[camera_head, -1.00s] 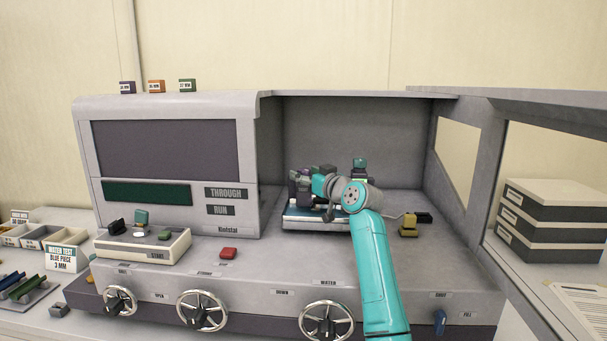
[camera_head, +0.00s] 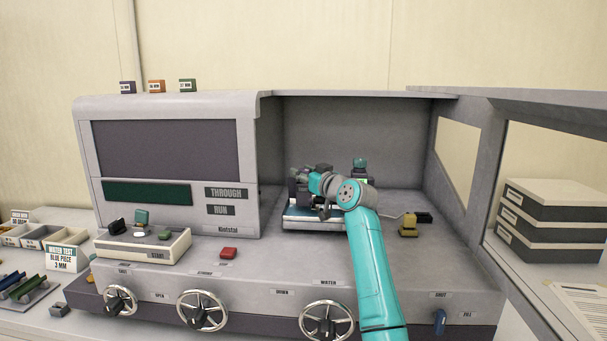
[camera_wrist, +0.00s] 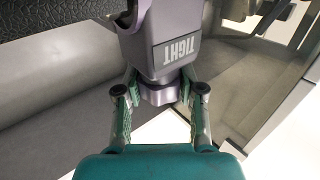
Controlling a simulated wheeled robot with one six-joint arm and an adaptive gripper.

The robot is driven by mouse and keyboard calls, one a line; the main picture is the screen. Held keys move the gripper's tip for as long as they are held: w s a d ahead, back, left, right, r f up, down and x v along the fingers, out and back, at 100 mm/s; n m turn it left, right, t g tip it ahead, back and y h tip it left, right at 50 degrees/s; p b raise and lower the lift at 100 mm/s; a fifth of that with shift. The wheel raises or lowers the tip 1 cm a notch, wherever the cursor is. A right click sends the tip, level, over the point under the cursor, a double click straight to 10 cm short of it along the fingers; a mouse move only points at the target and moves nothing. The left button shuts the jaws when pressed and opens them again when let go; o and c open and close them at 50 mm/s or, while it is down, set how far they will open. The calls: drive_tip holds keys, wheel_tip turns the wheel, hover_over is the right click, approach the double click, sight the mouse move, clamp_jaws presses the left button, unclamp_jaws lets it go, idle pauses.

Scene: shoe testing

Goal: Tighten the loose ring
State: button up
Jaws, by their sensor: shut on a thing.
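A purple-grey ring (camera_wrist: 160,93) sits below a purple-grey block (camera_wrist: 165,30) marked "TIGHT" in the wrist view; the lettering reads upside down. My gripper (camera_wrist: 160,88) has one green-padded finger on each side of the ring and is shut on it. In the head view my gripper (camera_head: 308,182) is inside the open chamber, at the dark purple fixture (camera_head: 293,188) above a pale platform (camera_head: 300,222). The ring itself is too small and covered to make out there.
The chamber's right wall and open door (camera_head: 485,180) stand right of my arm. A yellow piece (camera_head: 408,227) lies on the chamber floor to the right. Spoked handwheels (camera_head: 327,322) line the machine's front. A control box (camera_head: 145,245) stands at left.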

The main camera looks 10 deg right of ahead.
drive_tip(key=shift+h, duration=0.3)
drive_tip(key=m+t+h, duration=0.1)
drive_tip(key=m+h, duration=0.3)
drive_tip(key=h, duration=0.2)
drive_tip(key=shift+m+g+h, duration=0.45)
drive_tip(key=shift+m+h, duration=0.85)
drive_tip(key=shift+h, duration=0.55)
drive_tip(key=shift+m+g+h, duration=0.45)
drive_tip(key=shift+m+h, duration=0.85)
drive_tip(key=shift+h, duration=0.55)
drive_tip(key=shift+d+m+h, duration=0.1)
drive_tip(key=shift+m+h, duration=0.2)
drive_tip(key=shift+h, duration=0.2)
drive_tip(key=o, duration=1.2)
drive_tip(key=shift+c, duration=0.2)
drive_tip(key=shift+s, duration=0.1)
drive_tip(key=v, duration=1.1)
drive_tip(key=shift+s+a+r, duration=0.15)
drive_tip(key=shift+s+a, duration=0.15)
